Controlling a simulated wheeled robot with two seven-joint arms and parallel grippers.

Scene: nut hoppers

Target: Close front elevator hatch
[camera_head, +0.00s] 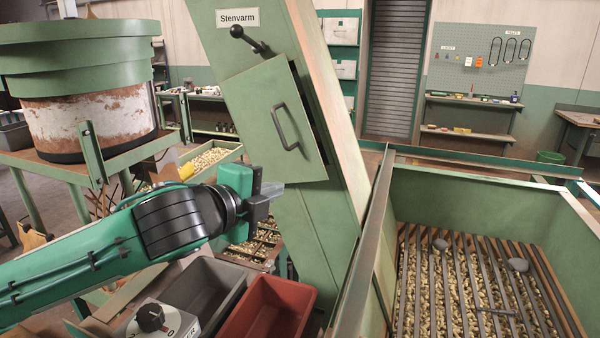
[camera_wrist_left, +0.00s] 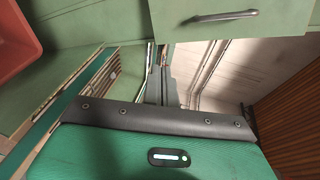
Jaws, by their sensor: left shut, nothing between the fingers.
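The front elevator hatch (camera_head: 258,118) is a green panel on the sloping green elevator casing (camera_head: 226,75), below the "Stenvarm" label. A dark gap shows along its right edge, so it stands ajar. A grey bar handle (camera_head: 283,128) is on its face. The hatch (camera_wrist_left: 272,24) and its handle (camera_wrist_left: 208,17) also show at the top of the left wrist view. A black-knobbed lever (camera_head: 246,40) sits above the hatch. My left gripper (camera_head: 272,190) is shut and empty, near the hatch's lower edge and below the handle. My right gripper is not in view.
A green hopper (camera_head: 480,188) with a bar grate over nuts stands at the right. A red bin (camera_head: 272,308) and a grey bin (camera_head: 205,290) stand below my left arm. A round green-and-rusty drum (camera_head: 85,95) is at the left.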

